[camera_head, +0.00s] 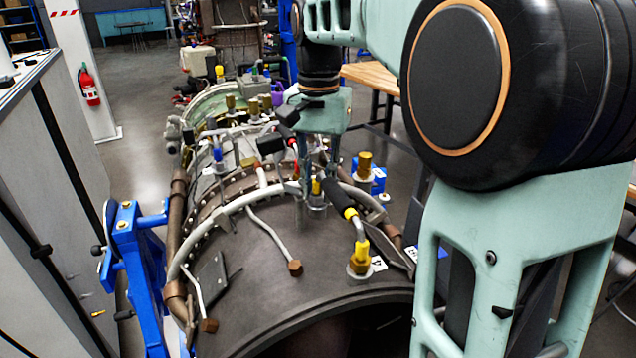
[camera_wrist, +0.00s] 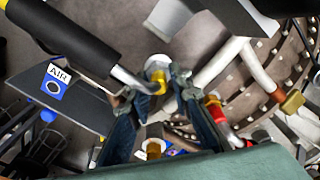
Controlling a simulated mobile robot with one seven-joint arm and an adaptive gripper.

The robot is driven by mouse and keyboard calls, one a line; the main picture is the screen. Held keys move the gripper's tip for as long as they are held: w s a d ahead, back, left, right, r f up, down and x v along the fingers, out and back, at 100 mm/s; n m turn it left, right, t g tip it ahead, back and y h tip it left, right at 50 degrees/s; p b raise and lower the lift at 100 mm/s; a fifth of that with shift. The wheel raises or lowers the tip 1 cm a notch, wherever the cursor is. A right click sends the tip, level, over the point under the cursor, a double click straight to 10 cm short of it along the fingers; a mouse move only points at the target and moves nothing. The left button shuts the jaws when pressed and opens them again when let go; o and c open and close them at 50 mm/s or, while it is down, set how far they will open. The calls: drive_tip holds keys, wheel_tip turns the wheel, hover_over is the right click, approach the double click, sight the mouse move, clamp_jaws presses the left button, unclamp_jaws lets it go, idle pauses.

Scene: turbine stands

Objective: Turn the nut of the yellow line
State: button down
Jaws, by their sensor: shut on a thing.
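The yellow line shows in the head view as a black sleeve (camera_head: 338,195) with yellow ends and a bent silver tube, which runs down to a yellow and brass fitting on the casing. In the wrist view the black sleeve (camera_wrist: 65,35) enters from the top left, and its silver tube leads to a yellow nut (camera_wrist: 157,80). My gripper (camera_head: 318,184) points down at the top of the casing. Its two fingers close on either side of the yellow nut in the wrist view (camera_wrist: 155,90). In the head view the fingers partly hide this nut.
The dark turbine casing (camera_head: 255,270) fills the middle, with pipes and brass fittings close around my fingers. A red fitting (camera_wrist: 214,108) lies just right of the fingers. A blue stand (camera_head: 135,245) is at left. A fire extinguisher (camera_head: 89,86) hangs on a pillar behind.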

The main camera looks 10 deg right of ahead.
idle(0.3)
drive_tip(key=c, duration=1.7)
unclamp_jaws()
drive_tip(key=shift+c, duration=0.2)
